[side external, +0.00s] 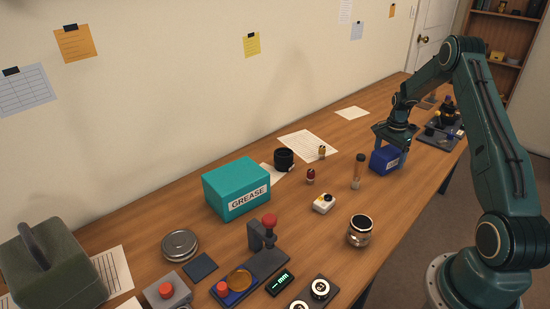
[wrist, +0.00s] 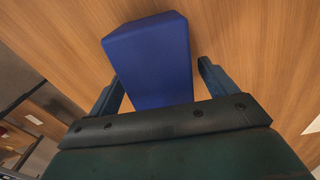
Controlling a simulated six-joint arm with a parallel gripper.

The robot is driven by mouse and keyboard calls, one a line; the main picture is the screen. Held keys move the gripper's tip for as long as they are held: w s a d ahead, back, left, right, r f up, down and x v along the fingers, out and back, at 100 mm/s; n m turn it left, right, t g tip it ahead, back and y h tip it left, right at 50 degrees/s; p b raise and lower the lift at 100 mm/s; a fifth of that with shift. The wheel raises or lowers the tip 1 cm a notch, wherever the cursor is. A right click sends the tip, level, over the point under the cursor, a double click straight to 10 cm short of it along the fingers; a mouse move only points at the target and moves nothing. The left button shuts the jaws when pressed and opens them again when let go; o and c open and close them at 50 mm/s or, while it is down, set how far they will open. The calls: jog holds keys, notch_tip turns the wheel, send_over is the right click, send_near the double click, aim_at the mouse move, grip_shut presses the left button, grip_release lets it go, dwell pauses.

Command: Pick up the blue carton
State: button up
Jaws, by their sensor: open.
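In the wrist view the carton (wrist: 150,58) lies between the two open fingers of my gripper (wrist: 158,82). A gap shows beside the right finger; the left finger is close to the carton's side, and I cannot tell whether it touches. Part of the carton is hidden behind the gripper's palm.
A brown-topped vial (side external: 358,171) stands just left of the carton. A teal grease box (side external: 236,188), a metal lens barrel (side external: 360,231) and a white part (side external: 323,203) are further left. A dark tray (side external: 438,137) with parts lies to the right.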

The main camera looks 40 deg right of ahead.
aim_at(390, 150)
jog(key=c, duration=1.2)
jog(key=shift+o, duration=0.2)
notch_tip(390, 150, up, 20)
dwell(0.3)
